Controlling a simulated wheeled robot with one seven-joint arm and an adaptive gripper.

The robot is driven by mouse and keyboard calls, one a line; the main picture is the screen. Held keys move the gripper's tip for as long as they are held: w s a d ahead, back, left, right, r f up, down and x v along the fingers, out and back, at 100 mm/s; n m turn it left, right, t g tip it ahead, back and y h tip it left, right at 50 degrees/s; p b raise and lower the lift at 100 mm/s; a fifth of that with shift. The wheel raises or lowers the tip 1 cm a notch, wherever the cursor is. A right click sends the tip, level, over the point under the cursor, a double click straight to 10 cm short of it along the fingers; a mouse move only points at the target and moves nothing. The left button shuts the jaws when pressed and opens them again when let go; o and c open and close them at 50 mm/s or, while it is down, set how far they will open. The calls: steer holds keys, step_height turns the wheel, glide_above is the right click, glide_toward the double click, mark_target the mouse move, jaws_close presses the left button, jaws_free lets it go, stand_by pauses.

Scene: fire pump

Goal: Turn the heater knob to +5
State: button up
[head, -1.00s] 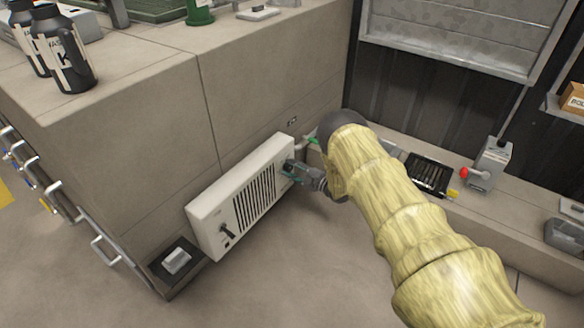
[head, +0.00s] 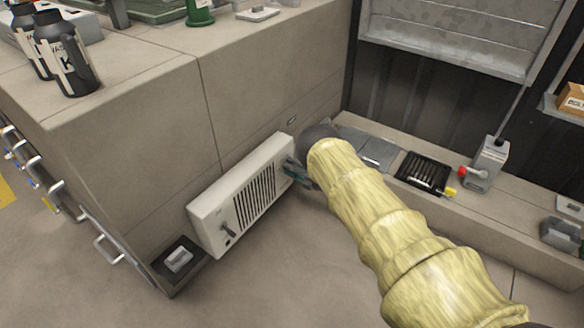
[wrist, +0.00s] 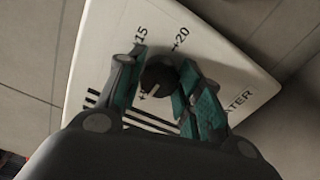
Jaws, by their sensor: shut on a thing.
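The white heater (head: 243,197) with dark grille slots stands low against the beige block. Its dark round knob (wrist: 158,77) is at the far end of its face, seen in the wrist view. Printed marks "15" and "+20" show above the knob; a mark at its lower left is mostly hidden. A pale pointer line on the knob points toward the lower left, near that mark. My gripper (wrist: 164,84) has its teal-padded fingers on both sides of the knob and is shut on it. In the head view my gripper (head: 293,172) is partly hidden by my arm.
A dark lever (head: 228,231) sits at the heater's near end. A small grey switch box (head: 178,260) stands on the floor-level ledge beside it. A low ledge on the right holds a black tray (head: 424,172) and a grey lever box (head: 487,163). The floor in front is clear.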

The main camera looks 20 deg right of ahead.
steer(key=shift+d+n, duration=0.2)
steer(key=shift+n, duration=0.3)
steer(key=o, duration=0.9)
steer(key=shift+o, duration=0.6)
steer(key=shift+a, duration=0.15)
steer(key=v, duration=1.2)
